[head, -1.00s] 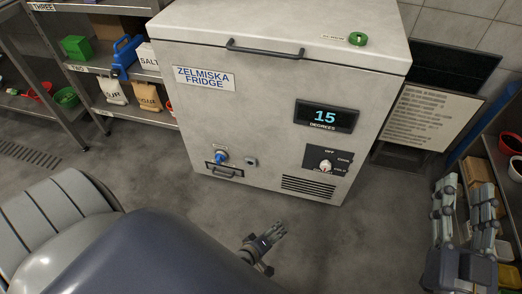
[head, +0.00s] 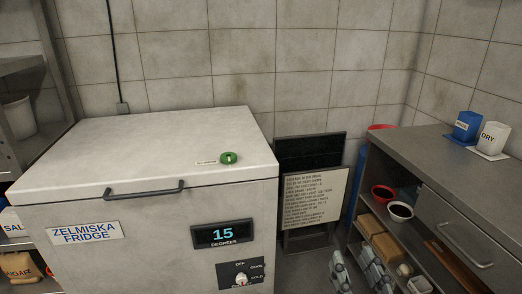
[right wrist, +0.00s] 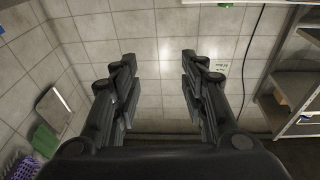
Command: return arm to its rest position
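My right gripper (head: 357,268) shows at the bottom edge of the head view, in front of the notice board and left of the counter's shelves. Its two fingers stand apart. In the right wrist view my right gripper (right wrist: 159,68) is open, with nothing between its fingers and a tiled wall beyond. My left gripper is not in view.
A white chest fridge (head: 150,165) with a shut lid stands at left, a green ring-like item (head: 228,158) on top. A written board (head: 312,200) leans by the wall. A metal counter (head: 440,160) with bowls below stands at right.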

